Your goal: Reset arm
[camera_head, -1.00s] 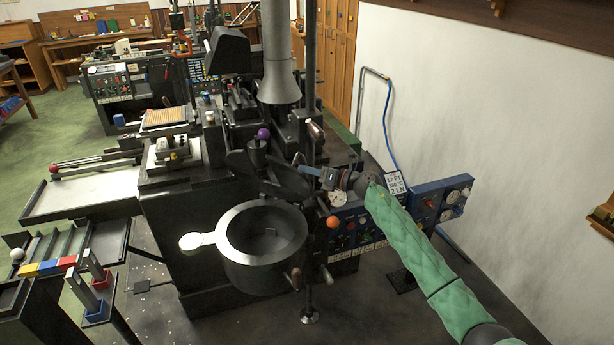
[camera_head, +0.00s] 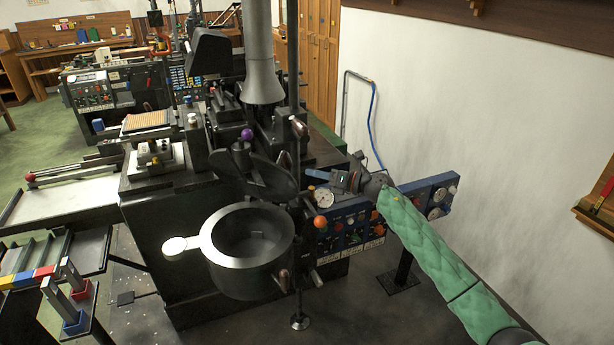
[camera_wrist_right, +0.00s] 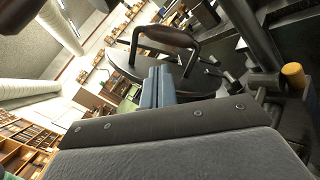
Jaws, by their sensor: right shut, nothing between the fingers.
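My right arm (camera_head: 430,250), in a green quilted sleeve, comes in from the lower right in the head view. Its gripper (camera_head: 316,174) points left, in front of the blue control panel (camera_head: 350,228) on the dark casting machine (camera_head: 160,240). In the right wrist view the two blue-grey fingers (camera_wrist_right: 160,87) are together with nothing between them. A dark curved handle-like part (camera_wrist_right: 165,38) shows just beyond them; I cannot tell whether they touch. My left gripper is not in view.
A round metal pot (camera_head: 247,245) with a pale handle is left of and below the gripper. A lever with an orange knob (camera_head: 320,222) stands close below it.

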